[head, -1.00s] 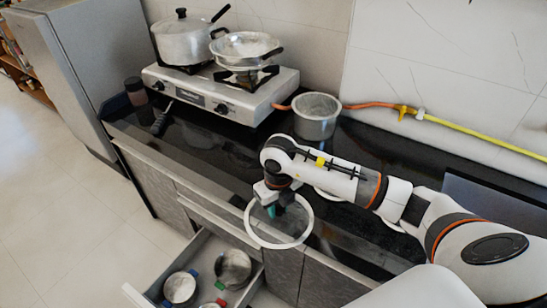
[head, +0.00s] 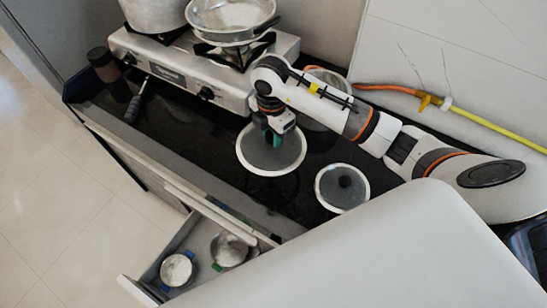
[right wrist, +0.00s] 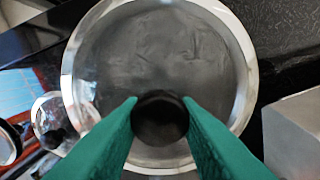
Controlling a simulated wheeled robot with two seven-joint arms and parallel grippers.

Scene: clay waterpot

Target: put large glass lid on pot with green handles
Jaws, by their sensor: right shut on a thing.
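The large glass lid (head: 258,157), a grey disc with a pale rim, is held over the black countertop in front of the stove. My right gripper (head: 273,138) is shut on its dark knob. In the right wrist view, the green fingertips (right wrist: 160,115) pinch the knob and the lid (right wrist: 110,60) fills the view behind them. The pot with green handles (head: 243,241) sits in the open drawer, below and left of the lid. Part of that pot is hidden by the drawer front and my body. My left gripper is not in view.
A smaller lid (head: 330,197) lies on the countertop to the right. A pot with blue handles (head: 178,270) shares the drawer (head: 150,280). The stove (head: 180,75) carries a pot (head: 155,12) and a pan (head: 232,15). A grey pot (head: 322,115) is partly behind my arm.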

